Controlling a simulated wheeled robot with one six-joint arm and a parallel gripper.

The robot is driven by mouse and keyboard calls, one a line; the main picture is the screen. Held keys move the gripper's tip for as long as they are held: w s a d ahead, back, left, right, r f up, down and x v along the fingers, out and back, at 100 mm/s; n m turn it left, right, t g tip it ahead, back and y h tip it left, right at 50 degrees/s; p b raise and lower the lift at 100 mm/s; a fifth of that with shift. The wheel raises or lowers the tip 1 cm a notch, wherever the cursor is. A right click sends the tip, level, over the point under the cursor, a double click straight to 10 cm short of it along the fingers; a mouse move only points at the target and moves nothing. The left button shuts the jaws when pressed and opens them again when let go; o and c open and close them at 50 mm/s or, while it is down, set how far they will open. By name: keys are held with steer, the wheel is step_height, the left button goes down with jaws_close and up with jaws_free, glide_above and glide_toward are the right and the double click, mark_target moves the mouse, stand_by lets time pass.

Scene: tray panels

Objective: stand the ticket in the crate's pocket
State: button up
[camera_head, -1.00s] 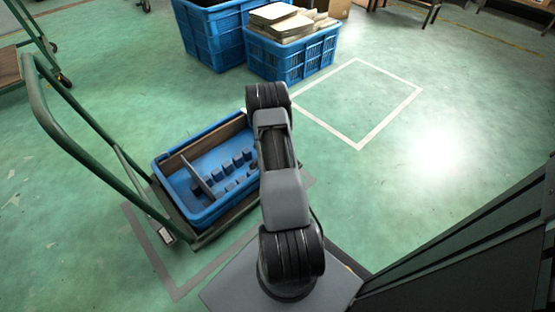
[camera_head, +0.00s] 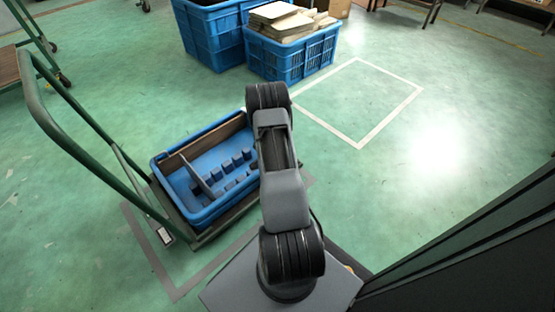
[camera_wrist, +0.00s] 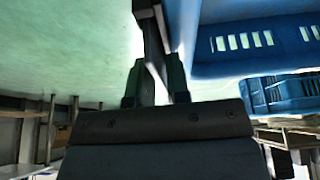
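The blue crate (camera_head: 207,217) stands on the trolley, left of my arm in the head view, with its open top facing up. Inside are a thin upright divider (camera_head: 197,178) and several small blue blocks. I cannot make out which part is the pocket. In the wrist view my gripper (camera_wrist: 156,82) has its two dark fingers apart, with a narrow dark shape between them running upward. I cannot tell whether this is the ticket seen edge-on or something behind. Blue crate wall (camera_wrist: 222,68) shows at the upper right. The head view hides my gripper behind my arm.
The trolley's green handle (camera_head: 88,146) rises at the left. A small pale-faced item (camera_head: 165,236) sits at the trolley's near edge. A blue crate of flat boards (camera_head: 292,62) stands at the back. Floor inside the white outline (camera_head: 360,148) is clear.

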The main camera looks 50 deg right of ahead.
steer(key=shift+o, duration=1.2)
steer(key=shift+w, duration=0.1)
steer(key=p+v, duration=0.4)
steer(key=v, duration=1)
steer(key=shift+d, duration=0.1)
